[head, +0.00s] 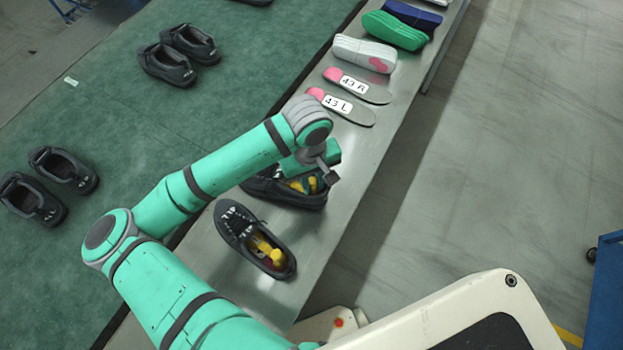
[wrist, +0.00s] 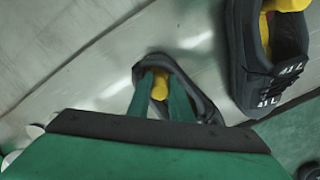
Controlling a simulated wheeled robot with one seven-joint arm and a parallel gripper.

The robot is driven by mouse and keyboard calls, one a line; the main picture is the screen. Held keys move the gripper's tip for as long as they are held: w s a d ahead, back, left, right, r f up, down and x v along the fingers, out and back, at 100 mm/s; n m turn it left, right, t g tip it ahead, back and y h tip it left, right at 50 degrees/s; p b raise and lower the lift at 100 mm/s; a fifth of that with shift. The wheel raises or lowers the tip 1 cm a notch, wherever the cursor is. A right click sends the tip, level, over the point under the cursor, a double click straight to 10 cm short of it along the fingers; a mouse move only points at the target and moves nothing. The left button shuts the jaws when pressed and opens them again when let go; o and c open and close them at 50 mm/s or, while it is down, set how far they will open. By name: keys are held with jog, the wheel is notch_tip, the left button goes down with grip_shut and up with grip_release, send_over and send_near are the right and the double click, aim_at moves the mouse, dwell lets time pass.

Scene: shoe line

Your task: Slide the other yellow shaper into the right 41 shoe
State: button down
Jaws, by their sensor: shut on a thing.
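My gripper (wrist: 161,98) points down over a black shoe (head: 284,192) on the metal bench; the fingers are closed around a yellow shaper (wrist: 160,84). In the wrist view this shaper sits within the opening of that shoe (wrist: 205,105); how deep it reaches I cannot tell. Some yellow (head: 312,184) also shows below my gripper in the head view. A second black shoe (head: 236,219) lies nearer, with another yellow shaper (head: 276,257) inside. That shoe also shows in the wrist view (wrist: 241,60).
Insoles marked 43 R (head: 373,92) and 43 L (head: 351,110) lie farther along the bench, with a white-pink block (head: 355,54), a green one (head: 395,30) and a blue one behind. Pairs of black shoes stand on the green belt (head: 110,135) at left. Open floor lies right.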

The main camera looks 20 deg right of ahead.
dwell(0.3)
jog(key=c, duration=1.5)
grip_release()
jog(key=shift+c, duration=0.2)
jog(key=shift+r, duration=0.1)
jog(key=shift+r, duration=1.4)
jog(key=shift+r, duration=0.1)
jog(key=shift+r, duration=3.4)
